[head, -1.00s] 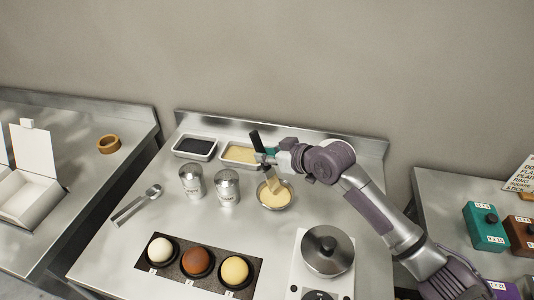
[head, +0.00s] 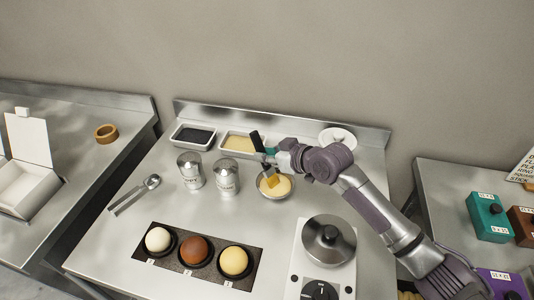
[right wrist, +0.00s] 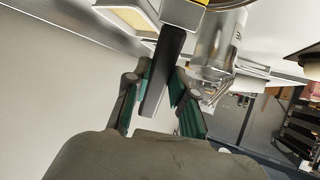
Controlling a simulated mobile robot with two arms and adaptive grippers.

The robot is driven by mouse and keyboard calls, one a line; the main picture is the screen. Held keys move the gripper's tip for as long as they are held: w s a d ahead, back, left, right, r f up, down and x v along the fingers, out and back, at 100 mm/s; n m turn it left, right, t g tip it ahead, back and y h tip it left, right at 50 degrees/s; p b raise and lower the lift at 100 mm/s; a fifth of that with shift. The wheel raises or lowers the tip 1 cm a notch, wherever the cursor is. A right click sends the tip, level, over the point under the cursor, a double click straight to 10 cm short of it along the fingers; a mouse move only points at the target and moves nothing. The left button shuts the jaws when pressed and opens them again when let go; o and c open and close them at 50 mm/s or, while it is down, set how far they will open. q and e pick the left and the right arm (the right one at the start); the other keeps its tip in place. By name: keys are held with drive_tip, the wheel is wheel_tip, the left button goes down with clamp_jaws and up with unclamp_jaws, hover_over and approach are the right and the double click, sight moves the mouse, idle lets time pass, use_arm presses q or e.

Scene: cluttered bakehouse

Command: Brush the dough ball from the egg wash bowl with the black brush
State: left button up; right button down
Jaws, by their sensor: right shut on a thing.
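My right gripper (head: 270,157) is shut on the black brush (head: 256,140); its dark handle (right wrist: 165,65) runs between the green finger pads (right wrist: 160,95) in the right wrist view. The brush's yellow bristle end (head: 273,181) is down in the egg wash bowl (head: 262,191), a small metal bowl of pale yellow liquid. A dark tray (head: 212,239) at the front holds a cream ball (head: 158,240), a brown ball (head: 195,251) and a yellow ball (head: 234,261) in round cups. I cannot tell which is the dough ball. My left gripper is not in view.
Two rectangular pans (head: 193,145) (head: 240,155) are at the back. A white scale-like device (head: 328,290) carries a round metal-lidded piece (head: 328,240) at front right.

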wheel_tip(320, 180, up, 8)
drive_tip(key=p, duration=0.7)
drive_tip(key=shift+f, duration=0.1)
idle(0.4)
idle(0.8)
